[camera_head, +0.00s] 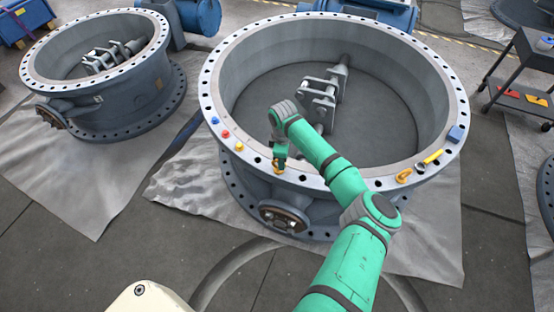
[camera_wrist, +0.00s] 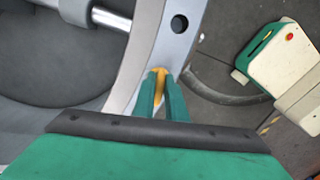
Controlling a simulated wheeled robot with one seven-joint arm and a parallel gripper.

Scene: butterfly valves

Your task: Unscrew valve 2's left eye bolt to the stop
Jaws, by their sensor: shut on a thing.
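Valve 2 is the large grey ring body (camera_head: 240,60) in the middle of the head view, its pale flange on top with bolt holes. Its left eye bolt (camera_head: 278,168), yellow, stands on the near flange; it also shows in the wrist view (camera_wrist: 160,77) between green fingers. My gripper (camera_head: 280,163) points down and is shut on this eye bolt; in the wrist view its fingers (camera_wrist: 162,85) stand on both sides of it. The fingers hide much of the bolt, and I cannot see its thread. A second yellow eye bolt (camera_head: 404,176) is on the flange to the right.
On the flange lie small blue (camera_head: 214,120), red (camera_head: 226,134) and yellow (camera_head: 239,146) pieces at left, and a yellow tool (camera_head: 433,157) and a blue block (camera_head: 455,134) at right. Another valve (camera_head: 110,105) stands left. A black cart (camera_head: 525,75) stands right.

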